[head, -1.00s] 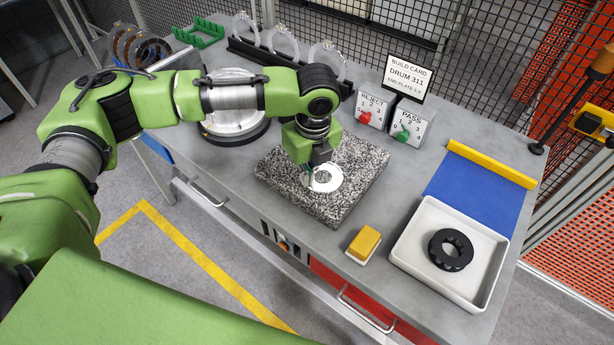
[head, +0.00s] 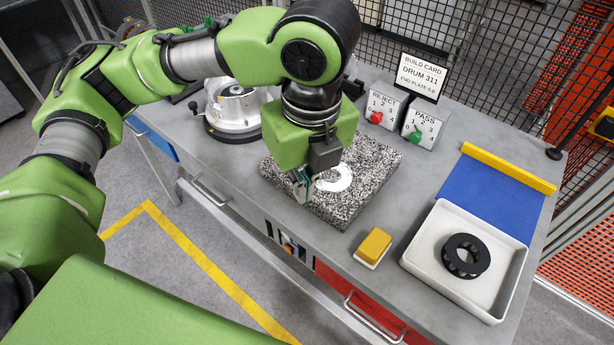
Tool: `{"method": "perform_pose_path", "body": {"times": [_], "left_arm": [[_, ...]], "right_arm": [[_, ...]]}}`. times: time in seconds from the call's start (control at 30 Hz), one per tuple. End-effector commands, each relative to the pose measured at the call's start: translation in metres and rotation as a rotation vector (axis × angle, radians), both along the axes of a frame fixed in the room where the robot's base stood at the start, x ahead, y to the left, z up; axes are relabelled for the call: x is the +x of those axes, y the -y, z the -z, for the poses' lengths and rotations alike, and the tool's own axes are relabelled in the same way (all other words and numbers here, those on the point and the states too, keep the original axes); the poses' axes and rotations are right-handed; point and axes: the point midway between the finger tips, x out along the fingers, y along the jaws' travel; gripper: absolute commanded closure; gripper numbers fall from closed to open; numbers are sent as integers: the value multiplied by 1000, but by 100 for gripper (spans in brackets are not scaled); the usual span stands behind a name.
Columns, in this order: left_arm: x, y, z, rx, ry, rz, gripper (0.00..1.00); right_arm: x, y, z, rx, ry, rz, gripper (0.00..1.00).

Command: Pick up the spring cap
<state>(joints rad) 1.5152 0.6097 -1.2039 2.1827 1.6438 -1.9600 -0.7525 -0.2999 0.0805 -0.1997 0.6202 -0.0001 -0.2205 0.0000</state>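My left gripper (head: 302,188) points down over the left part of the speckled granite plate (head: 345,212). Its fingers are small and partly hidden by its own body, so I cannot tell whether they are open or shut. A pale metal ring (head: 343,180) lies flat on the granite, just right of the fingers and partly covered by the gripper. A black toothed ring (head: 466,256) lies in the white tray (head: 408,262) at the right. I cannot tell for certain which part is the spring cap. My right gripper is not in view.
A silver drum (head: 232,108) on a dark round base stands behind my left arm. A yellow block (head: 374,245) sits at the front edge. REJECT (head: 380,107) and PASS (head: 422,124) counters and a build card stand at the back. A blue mat (head: 490,197) lies right.

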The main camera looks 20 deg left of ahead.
Motion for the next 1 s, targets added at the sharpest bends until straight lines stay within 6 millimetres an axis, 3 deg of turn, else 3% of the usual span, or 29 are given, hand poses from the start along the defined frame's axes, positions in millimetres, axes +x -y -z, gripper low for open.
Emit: {"method": "perform_pose_path", "body": {"times": [0.3,0.33,0.63,1.0], "left_arm": [[-3,1,-2,0,0,0,100],[-3,1,-2,0,0,0,96],[-3,1,-1,0,0,0,20],[-3,1,-3,-1,1,0,20]], "right_arm": [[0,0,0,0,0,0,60],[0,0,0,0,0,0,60],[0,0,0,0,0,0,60],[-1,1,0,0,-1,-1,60]]}}
